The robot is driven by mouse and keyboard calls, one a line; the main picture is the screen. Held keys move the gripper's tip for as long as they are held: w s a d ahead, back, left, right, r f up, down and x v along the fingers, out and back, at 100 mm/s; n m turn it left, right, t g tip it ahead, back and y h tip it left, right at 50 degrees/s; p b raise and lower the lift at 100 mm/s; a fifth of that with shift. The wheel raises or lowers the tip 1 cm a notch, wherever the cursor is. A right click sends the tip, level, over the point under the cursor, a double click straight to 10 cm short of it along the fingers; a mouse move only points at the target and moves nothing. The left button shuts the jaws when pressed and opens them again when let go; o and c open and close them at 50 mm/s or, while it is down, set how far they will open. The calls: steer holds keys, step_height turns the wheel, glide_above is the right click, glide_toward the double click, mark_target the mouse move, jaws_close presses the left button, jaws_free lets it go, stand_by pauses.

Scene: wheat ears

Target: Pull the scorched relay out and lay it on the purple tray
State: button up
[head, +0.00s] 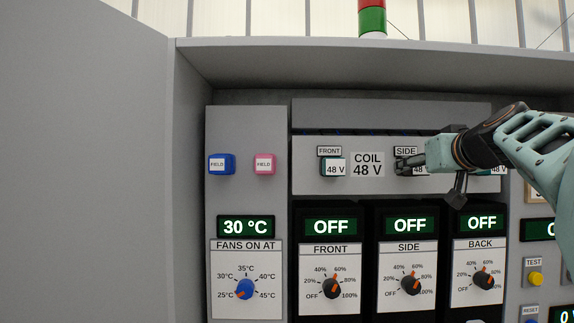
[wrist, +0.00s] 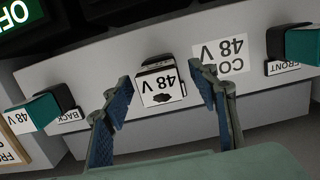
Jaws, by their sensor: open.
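The scorched relay (wrist: 161,92) is in the middle of the wrist view, a box with a white 48 V label and a black burn mark. It sits in the SIDE position of the grey relay panel (head: 302,178). In the head view, my gripper and arm partly hide that relay (head: 420,170). My gripper (head: 404,163) is open at the SIDE position. In the wrist view its two fingers (wrist: 158,92) stand on either side of the relay, with gaps; I cannot tell how far along it they reach. The purple tray is not in view.
Teal relays stand at FRONT (head: 325,166) and BACK (wrist: 36,112), on either side. Blue (head: 221,164) and pink (head: 264,164) FIELD blocks are at the left. Dials and OFF displays (head: 331,227) lie below. A cabinet top edge overhangs; the grey door (head: 85,180) stands left.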

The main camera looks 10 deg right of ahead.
steer(key=shift+w+d, duration=0.1)
steer(key=shift+w, duration=0.25)
jaws_close()
stand_by(0.6)
steer(key=shift+s+f, duration=0.1)
steer(key=shift+s, duration=0.15)
steer(key=shift+s+b, duration=0.3)
steer(key=shift+b, duration=0.1)
stand_by(0.3)
